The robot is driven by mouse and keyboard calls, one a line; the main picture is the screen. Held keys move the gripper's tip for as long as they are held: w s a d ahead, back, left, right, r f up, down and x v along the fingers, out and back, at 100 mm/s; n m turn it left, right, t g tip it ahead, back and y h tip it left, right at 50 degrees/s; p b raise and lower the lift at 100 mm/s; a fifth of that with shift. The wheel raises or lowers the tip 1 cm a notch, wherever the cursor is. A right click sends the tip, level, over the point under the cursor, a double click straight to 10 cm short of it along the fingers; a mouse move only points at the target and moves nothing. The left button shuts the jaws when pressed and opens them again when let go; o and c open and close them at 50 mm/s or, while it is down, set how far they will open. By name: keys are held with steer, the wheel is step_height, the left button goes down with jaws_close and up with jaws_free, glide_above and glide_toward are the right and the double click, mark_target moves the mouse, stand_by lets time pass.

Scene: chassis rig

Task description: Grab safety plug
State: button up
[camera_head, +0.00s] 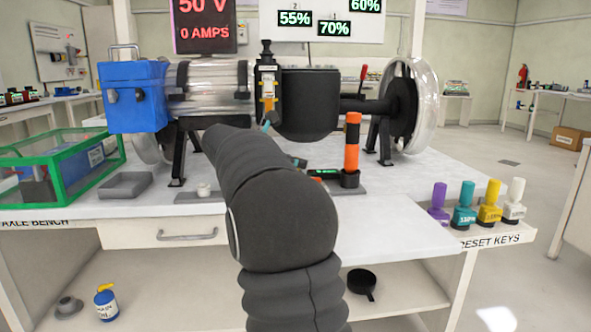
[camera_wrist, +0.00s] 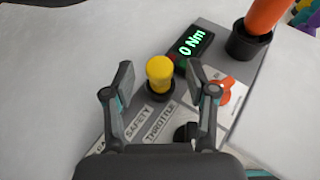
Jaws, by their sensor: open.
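A yellow plug with a rounded top (camera_wrist: 160,73) stands upright in a dark round socket on a grey panel in the wrist view. A white label reading SAFETY (camera_wrist: 138,122) lies just in front of it, so I take it as the safety plug. My gripper (camera_wrist: 161,84) is open and empty. Its two fingers show on either side of the plug in the picture, with a gap on both sides. I cannot tell how far above the plug the fingertips are. In the head view my arm hides the plug and most of my gripper.
An orange-and-black post (camera_head: 352,145) and a green-lit display reading 0 Nm (camera_wrist: 195,47) stand beside the plug. A black knob (camera_wrist: 183,134) is near the THROTTLE label. The axle rig (camera_head: 310,100) rises behind. Several reset keys (camera_head: 464,208) line the right shelf.

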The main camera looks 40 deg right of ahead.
steer(key=shift+x, duration=0.9)
jaws_close()
